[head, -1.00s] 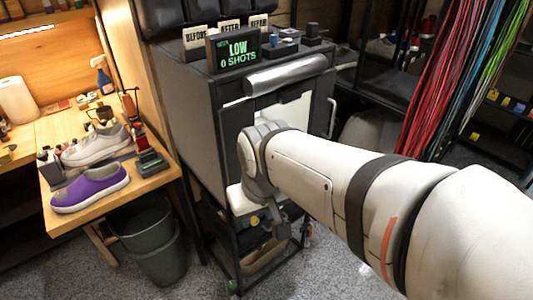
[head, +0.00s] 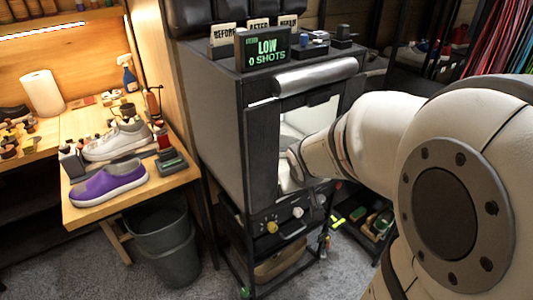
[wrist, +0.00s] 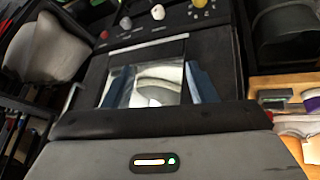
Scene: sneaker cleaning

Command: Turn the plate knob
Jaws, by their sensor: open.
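The dark cabinet (head: 212,130) stands in the middle of the head view. Its lower front panel carries a yellow knob (head: 271,227) and a white knob (head: 297,211); I cannot read which is the plate knob. In the wrist view the panel is upside down at the top, with the white knob (wrist: 157,12), a grey knob (wrist: 125,23), a red button (wrist: 105,35) and part of the yellow knob (wrist: 200,3). My gripper (wrist: 160,84) is open and empty, its fingers apart before the cabinet front, clear of the knobs. In the head view my arm hides it.
A display (head: 265,48) reading LOW 0 SHOTS stands on the cabinet. At left, a wooden bench (head: 95,212) holds a purple shoe (head: 108,182) and a white sneaker (head: 117,140). A grey bin (head: 165,245) stands on the floor between bench and cabinet.

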